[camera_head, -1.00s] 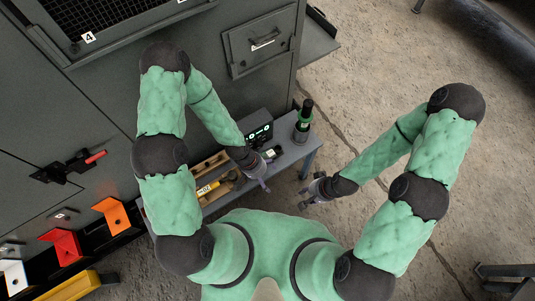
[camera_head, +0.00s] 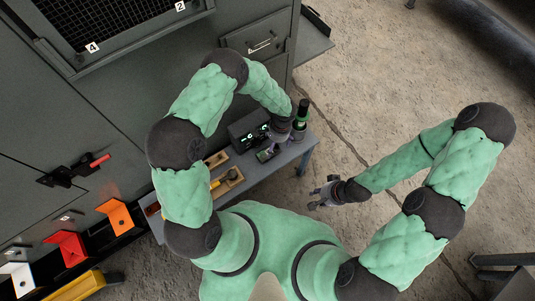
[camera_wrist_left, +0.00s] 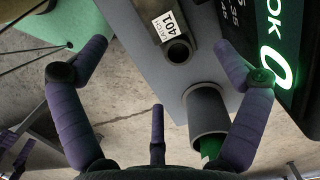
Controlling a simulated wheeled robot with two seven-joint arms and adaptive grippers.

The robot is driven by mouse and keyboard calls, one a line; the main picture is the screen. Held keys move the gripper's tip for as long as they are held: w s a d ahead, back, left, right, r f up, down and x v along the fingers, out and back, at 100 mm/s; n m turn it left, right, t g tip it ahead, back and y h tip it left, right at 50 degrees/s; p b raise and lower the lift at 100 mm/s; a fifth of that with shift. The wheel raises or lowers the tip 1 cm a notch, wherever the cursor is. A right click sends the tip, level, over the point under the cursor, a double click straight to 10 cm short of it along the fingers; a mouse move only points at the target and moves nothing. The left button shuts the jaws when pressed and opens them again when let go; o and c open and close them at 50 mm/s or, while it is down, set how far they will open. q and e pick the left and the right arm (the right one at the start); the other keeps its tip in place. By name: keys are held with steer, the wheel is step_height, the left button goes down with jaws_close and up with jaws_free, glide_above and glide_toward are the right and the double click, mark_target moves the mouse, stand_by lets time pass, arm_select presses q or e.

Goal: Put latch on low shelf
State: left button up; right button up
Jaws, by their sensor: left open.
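The latch (camera_wrist_left: 168,28), a grey piece with a dark round opening and a white label reading "LATCH 401", lies on the grey bench top in the left wrist view. My left gripper (camera_wrist_left: 163,50) is open, its purple fingers spread on either side of the latch without visible contact. In the head view my left gripper (camera_head: 284,136) is over the bench's right end, partly hiding what is below. My right gripper (camera_head: 322,194) is off to the right of the bench, fingers apart and empty. I cannot tell which surface is the low shelf.
A lit display box (camera_head: 249,131) and a wooden tray (camera_head: 229,183) are on the grey bench (camera_head: 259,178). Coloured brackets (camera_head: 118,217) line the left. A ledge (camera_head: 312,38) projects from the cabinet.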

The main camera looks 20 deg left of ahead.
mark_target(262, 155)
arm_select(q)
step_height(262, 155, down, 3)
steer(key=shift+s+a+r+b, duration=0.1)
steer(key=shift+s+a+b, duration=0.05)
steer(key=shift+b, duration=0.2)
steer(key=f, duration=0.1)
steer(key=f+b, duration=0.1)
steer(key=f, duration=0.1)
steer(key=s+a+f+b, duration=0.1)
steer(key=f, duration=0.1)
steer(key=shift+r, duration=0.15)
steer(key=c, duration=1.5)
